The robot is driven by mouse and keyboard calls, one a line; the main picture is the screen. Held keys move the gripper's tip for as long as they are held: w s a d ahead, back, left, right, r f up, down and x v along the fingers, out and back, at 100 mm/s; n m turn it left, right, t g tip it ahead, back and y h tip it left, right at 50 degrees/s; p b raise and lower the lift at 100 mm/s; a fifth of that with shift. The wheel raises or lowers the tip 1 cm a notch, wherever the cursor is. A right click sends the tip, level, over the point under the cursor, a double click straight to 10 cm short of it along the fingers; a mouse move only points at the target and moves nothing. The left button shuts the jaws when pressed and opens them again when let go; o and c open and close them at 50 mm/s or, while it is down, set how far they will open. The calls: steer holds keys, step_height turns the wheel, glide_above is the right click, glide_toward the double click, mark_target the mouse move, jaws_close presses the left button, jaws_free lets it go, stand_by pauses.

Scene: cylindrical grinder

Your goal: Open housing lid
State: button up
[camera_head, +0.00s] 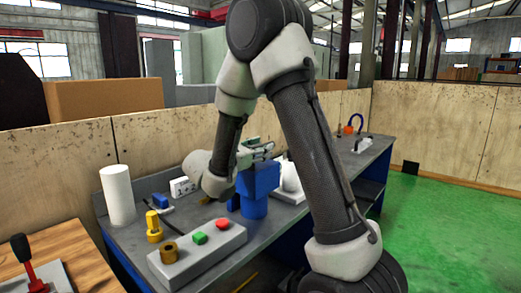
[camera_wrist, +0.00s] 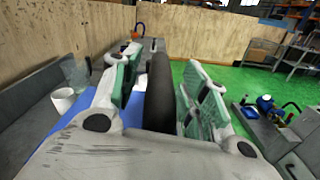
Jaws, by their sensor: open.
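The blue housing (camera_head: 258,178) stands on the grey workbench, with a blue cylindrical part below it. I cannot make out the seam of its lid. My gripper (camera_head: 258,151) is at the top of the housing, partly hidden by my own arm. In the wrist view, the two green-padded fingers of my gripper (camera_wrist: 157,95) are spread apart. A dark upright bar (camera_wrist: 158,88) shows between them, with gaps on both sides. I cannot tell whether it is the lid's handle. A blue surface (camera_wrist: 75,112) shows below the left finger.
A control box (camera_head: 198,252) with green and red buttons is at the bench front. A yellow part (camera_head: 154,228) and white cylinder (camera_head: 117,195) stand left. A wooden table (camera_head: 35,255) with a red lever is front left. Wooden panels (camera_head: 60,160) line the back.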

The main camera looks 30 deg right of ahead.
steer(key=shift+d, duration=0.1)
jaws_close()
steer(key=shift+w+r, duration=0.1)
steer(key=shift+w, duration=0.05)
